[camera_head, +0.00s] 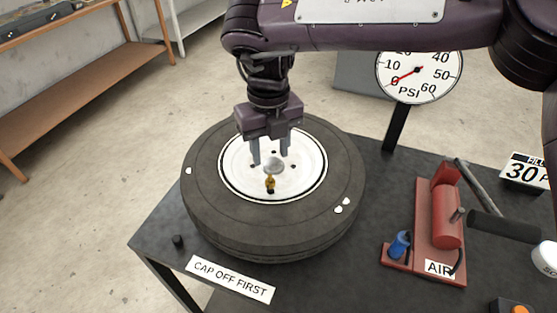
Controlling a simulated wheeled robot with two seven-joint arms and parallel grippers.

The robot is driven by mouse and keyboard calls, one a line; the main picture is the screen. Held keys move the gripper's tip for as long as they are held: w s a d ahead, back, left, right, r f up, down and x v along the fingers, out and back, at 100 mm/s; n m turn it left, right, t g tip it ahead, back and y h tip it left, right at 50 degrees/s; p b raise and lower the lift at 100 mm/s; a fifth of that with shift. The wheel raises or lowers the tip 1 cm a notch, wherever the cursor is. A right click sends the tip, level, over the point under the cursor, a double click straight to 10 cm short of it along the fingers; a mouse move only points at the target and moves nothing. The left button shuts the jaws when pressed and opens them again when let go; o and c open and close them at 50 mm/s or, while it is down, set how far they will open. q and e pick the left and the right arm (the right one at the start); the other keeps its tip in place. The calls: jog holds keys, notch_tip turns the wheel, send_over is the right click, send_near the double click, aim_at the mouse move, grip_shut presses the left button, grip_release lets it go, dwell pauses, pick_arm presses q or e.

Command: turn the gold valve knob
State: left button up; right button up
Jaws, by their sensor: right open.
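The gold valve knob (270,182) stands on the front part of the white wheel hub, with a dark part at its lower end. The hub is in the middle of a black tire (210,215) that lies flat on a dark table. My right gripper (270,158) points down over the hub, behind the gold knob in the picture. Its two fingers are apart, one on each side of the hub's round grey centre, and the knob is not between them. I cannot tell whether the fingertips touch the hub. My left gripper is not in view.
A small black cap (178,240) sits on the table (330,285) left of a "CAP OFF FIRST" label (230,279). A red air pump (446,217) with a blue fitting (399,245) stands right. A PSI gauge (418,75) is behind, its needle near 0.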

aim_at(270, 175)
jog(key=f, duration=0.3)
jog(key=shift+s+a+f+p, duration=0.15)
jog(key=shift+s+f+p, duration=0.15)
jog(key=shift+s+f, duration=0.1)
jog(key=shift+w+f, duration=0.2)
jog(key=shift+f, duration=1.5)
jog(key=c, duration=0.5)
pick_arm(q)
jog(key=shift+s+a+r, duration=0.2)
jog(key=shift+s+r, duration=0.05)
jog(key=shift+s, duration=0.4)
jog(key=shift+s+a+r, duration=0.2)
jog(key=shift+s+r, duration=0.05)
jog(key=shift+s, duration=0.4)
pick_arm(e)
grip_shut()
